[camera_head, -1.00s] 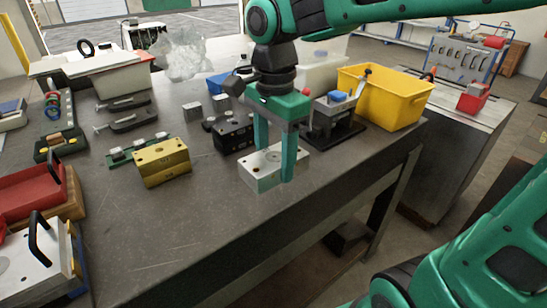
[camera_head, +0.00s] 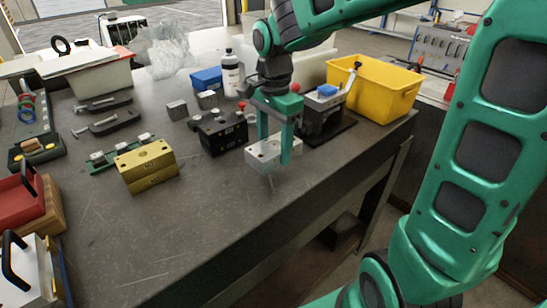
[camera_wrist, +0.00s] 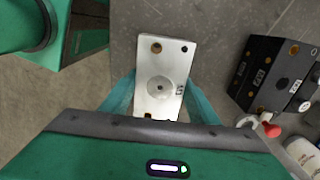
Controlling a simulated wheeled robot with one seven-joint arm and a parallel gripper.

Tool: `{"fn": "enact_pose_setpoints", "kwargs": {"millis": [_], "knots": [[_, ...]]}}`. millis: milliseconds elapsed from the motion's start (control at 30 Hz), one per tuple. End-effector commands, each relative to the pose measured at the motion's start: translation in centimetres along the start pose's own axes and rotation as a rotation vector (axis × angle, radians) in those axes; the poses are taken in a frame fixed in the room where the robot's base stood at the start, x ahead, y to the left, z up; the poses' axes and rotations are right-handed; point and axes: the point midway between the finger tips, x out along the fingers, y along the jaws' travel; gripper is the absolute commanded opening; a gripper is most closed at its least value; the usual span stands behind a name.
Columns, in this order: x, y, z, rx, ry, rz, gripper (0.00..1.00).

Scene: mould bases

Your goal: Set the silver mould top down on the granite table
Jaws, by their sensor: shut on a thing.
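The silver mould top (camera_head: 262,153) is a bright metal block with holes in its upper face. It is between the two green fingers of my gripper (camera_head: 274,145), which is shut on it. In the wrist view the silver mould top (camera_wrist: 160,85) shows a round central boss and corner holes, with a finger on each side. The block is at the front right part of the granite table (camera_head: 190,230), close to its front edge. I cannot tell whether its underside touches the table.
A black mould block (camera_head: 222,135) stands just left of the silver one. A gold block (camera_head: 147,167) is further left. A black toggle press (camera_head: 325,115) and a yellow bin (camera_head: 378,92) stand to the right.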

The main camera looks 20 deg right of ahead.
Motion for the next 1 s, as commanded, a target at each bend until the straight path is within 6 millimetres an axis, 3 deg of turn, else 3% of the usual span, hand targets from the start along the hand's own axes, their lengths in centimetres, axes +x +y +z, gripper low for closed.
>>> {"fn": "enact_pose_setpoints", "kwargs": {"millis": [267,567,967,1000], "knots": [[1.2,-0.6,-1.2,0.002,0.001,-0.001,0.03],[4.4,-0.6,-1.2,0.003,0.001,-0.001,0.03],[4.8,-0.6,-1.2,0.003,0.001,-0.002,0.03],[4.9,-0.6,-1.2,0.003,0.0,0.0,0.57]]}}
